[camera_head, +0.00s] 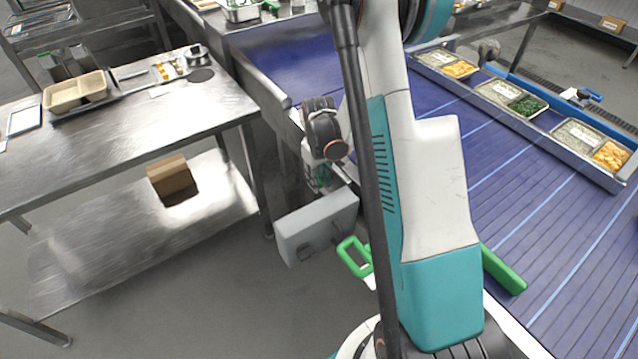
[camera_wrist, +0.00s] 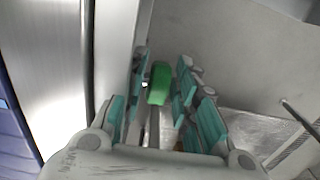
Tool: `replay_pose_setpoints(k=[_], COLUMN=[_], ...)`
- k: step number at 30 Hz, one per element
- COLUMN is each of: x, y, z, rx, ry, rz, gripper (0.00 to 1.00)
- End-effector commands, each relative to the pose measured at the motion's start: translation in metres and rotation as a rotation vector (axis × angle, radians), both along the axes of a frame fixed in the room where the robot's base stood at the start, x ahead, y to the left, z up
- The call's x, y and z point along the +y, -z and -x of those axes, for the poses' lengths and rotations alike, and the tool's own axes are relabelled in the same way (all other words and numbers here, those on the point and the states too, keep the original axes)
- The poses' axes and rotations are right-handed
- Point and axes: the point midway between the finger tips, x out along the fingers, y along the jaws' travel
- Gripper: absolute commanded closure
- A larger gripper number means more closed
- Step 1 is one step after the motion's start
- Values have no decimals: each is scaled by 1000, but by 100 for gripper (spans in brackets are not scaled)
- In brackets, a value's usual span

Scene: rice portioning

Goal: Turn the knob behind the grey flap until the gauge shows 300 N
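A light grey boxy panel (camera_head: 315,222), which may be the flap, sits beside the conveyor's frame, low in the middle of the head view. A pale grey surface (camera_wrist: 225,45) fills the upper right of that view. No gauge reading is visible.
A green loop handle (camera_head: 352,258) stands close right of the panel. A blue conveyor (camera_head: 545,255) with food trays (camera_head: 512,97) lies to the right. A steel table (camera_head: 150,130) stands left, with a cardboard box (camera_head: 172,178) on its lower shelf. Floor between is clear.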

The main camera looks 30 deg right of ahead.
Motion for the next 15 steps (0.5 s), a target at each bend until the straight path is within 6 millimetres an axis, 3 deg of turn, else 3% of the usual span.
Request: replay_pose_setpoints(k=[11, 12, 15], x=[0, 0, 0], y=[7, 7, 7], z=[0, 0, 0], rx=[0, 0, 0], ry=[0, 0, 0], rz=[0, 0, 0], gripper=[73, 76, 98])
